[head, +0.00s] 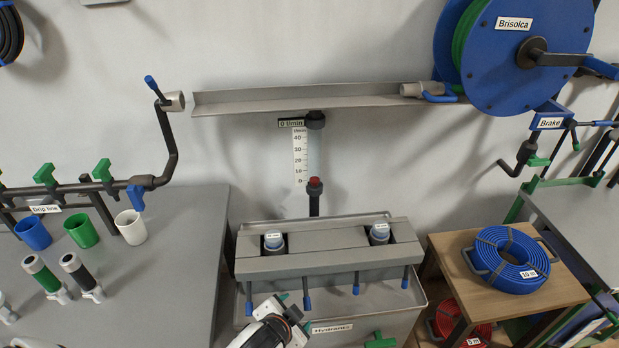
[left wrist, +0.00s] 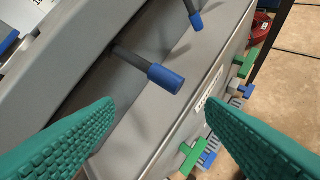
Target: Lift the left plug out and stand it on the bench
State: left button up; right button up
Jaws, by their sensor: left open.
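A similar right plug (head: 379,233) sits in the right opening. My left gripper (head: 294,309) is low in front of the box, below the left plug and apart from it. Neither plug shows in that view. The grey bench (head: 178,270) is at the left. My right gripper is not in view.
The bench holds blue, green and white cups (head: 131,227) and capped tubes (head: 81,273); its right part is clear. Several blue-tipped rods (head: 307,302) hang from the box front. A wooden stand (head: 561,285) with a blue hose coil (head: 506,260) is at the right.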

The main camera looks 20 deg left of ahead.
pick_arm(q)
jog(key=w+d+r+m+t+h, duration=0.2)
jog(key=w+d+r+m+t, duration=0.15)
jog(key=r, duration=0.35)
jog(key=w+d+r+m+t+h, duration=0.2)
jog(key=w+r+m, duration=0.2)
jog(key=w+r, duration=0.15)
jog(key=w+d+r+m+t+h, duration=0.2)
jog(key=w+r+m+t, duration=0.15)
jog(key=r, duration=0.35)
jog(key=d+r+m+g+h, duration=0.3)
jog(key=d+r+m+h, duration=0.6)
jog(key=m, duration=0.5)
jog(key=m+g+y, duration=1.4)
jog(key=m+g, duration=0.1)
jog(key=m, duration=0.8)
send_over(274, 236)
notch_tip(274, 236, down, 9)
notch_tip(274, 236, down, 10)
jog(key=p, duration=0.3)
jog(key=shift+f, duration=0.7)
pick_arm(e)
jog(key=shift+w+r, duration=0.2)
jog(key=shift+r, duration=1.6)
